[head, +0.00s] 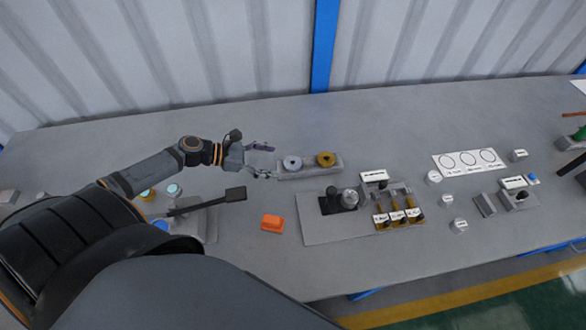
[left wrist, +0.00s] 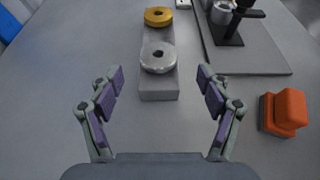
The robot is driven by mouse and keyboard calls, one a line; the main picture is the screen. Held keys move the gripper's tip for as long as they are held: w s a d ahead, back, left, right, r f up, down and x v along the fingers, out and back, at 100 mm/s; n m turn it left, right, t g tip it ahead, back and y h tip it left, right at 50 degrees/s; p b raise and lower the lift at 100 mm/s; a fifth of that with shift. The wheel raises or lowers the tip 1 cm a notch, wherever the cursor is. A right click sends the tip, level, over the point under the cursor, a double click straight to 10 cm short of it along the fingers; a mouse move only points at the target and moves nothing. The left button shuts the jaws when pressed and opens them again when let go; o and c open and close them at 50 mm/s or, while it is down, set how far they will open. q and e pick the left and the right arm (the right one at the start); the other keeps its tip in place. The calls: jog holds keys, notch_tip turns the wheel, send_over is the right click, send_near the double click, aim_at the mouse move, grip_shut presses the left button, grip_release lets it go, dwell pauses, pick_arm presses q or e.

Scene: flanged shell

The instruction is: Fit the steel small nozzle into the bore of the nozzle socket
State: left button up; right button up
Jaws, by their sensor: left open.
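The steel small nozzle appears to be the silver flanged ring (head: 292,163) with a centre hole, on the left end of a grey block (head: 311,172). It also shows in the left wrist view (left wrist: 158,58). My left gripper (head: 262,160) is open and empty at the block's left end. In the left wrist view its fingers (left wrist: 161,80) are spread, with the block and ring ahead between them, not gripped. A silver round part (head: 350,197) beside a black post on a grey plate may be the nozzle socket; I cannot tell. My right gripper is out of view.
A brass flanged ring (head: 326,159) sits on the block's right end. An orange block (head: 271,222) lies nearer. The grey plate (head: 318,231) carries the black post and lever. Labelled yellow parts (head: 397,217) and a white sheet (head: 468,160) are further right. The table behind is clear.

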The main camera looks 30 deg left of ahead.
aim_at(291, 162)
pick_arm(q)
jog(key=shift+w, duration=0.1)
jog(key=shift+w+d+f, duration=0.1)
jog(key=shift+d+f, duration=0.05)
jog(key=b+x, duration=0.1)
jog(key=x, duration=0.3)
jog(key=shift+w+d+f, duration=0.2)
jog(key=shift+w+f, duration=0.05)
jog(key=shift+w, duration=0.05)
jog(key=shift+s, duration=0.1)
jog(key=shift+c, duration=1.1)
jog(key=c, duration=1.2)
jog(key=shift+c, duration=0.2)
